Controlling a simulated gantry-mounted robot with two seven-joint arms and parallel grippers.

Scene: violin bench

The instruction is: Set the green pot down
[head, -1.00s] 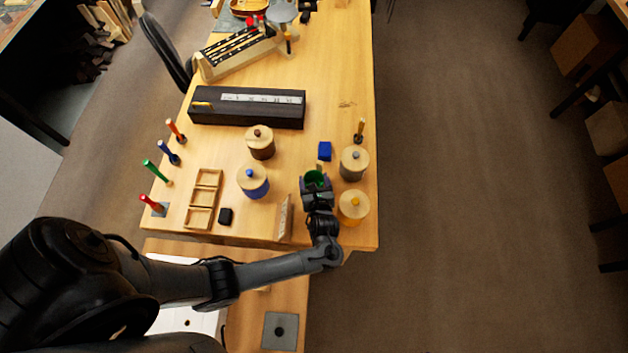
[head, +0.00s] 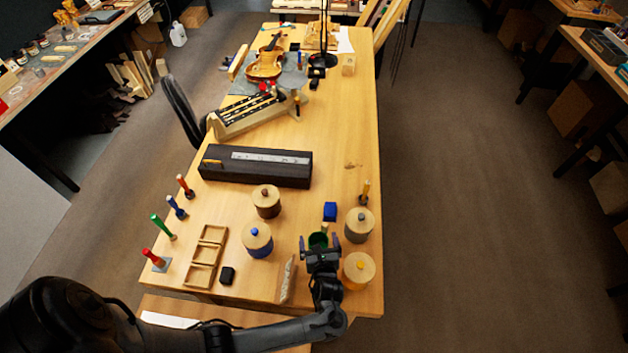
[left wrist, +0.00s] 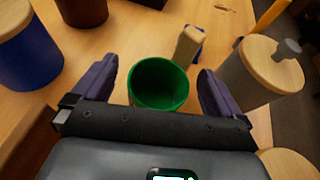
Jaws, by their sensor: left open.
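The green pot (left wrist: 160,84) stands upright on the wooden bench, open at the top, as the left wrist view shows. In the head view only part of the green pot (head: 318,240) shows beyond my gripper. My left gripper (left wrist: 152,85) is open, with one purple finger on each side of the pot and a visible gap on both sides. It also shows in the head view (head: 320,243), over the near right part of the bench. My right gripper is in neither view.
Lidded pots crowd the area: a grey one (head: 359,225) and a yellow one (head: 358,270) to the right, a blue one (head: 257,241) and a brown one (head: 266,202) to the left.

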